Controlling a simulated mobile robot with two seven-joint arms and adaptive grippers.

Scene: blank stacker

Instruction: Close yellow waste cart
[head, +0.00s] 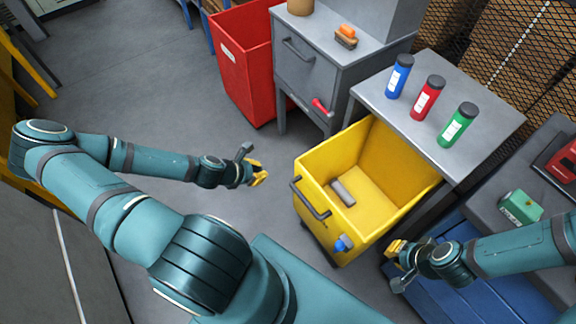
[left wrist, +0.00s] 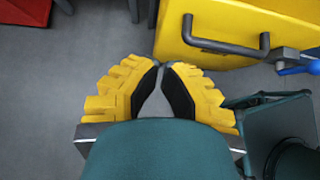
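The yellow waste cart (head: 380,215) is pulled out from under the grey bench in the head view, its open top showing. A dark bar handle (head: 311,200) is on its near left side, with a blue knob (head: 343,243) beside it. A grey cylinder (head: 342,192) lies inside. In the left wrist view the handle (left wrist: 226,46) is at the upper right. My left gripper (head: 261,173) is left of the cart, apart from the handle, its fingertips (left wrist: 160,66) together and empty. My right gripper (head: 394,250) is near the cart's lower right corner; its finger gap is unclear.
A red bin (head: 247,70) and grey cabinet (head: 318,75) stand behind. Blue, red (head: 427,98) and green bottles stand on the bench top (head: 380,105). A blue surface (head: 470,280) lies at right. The floor (head: 150,90) left of the cart is clear.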

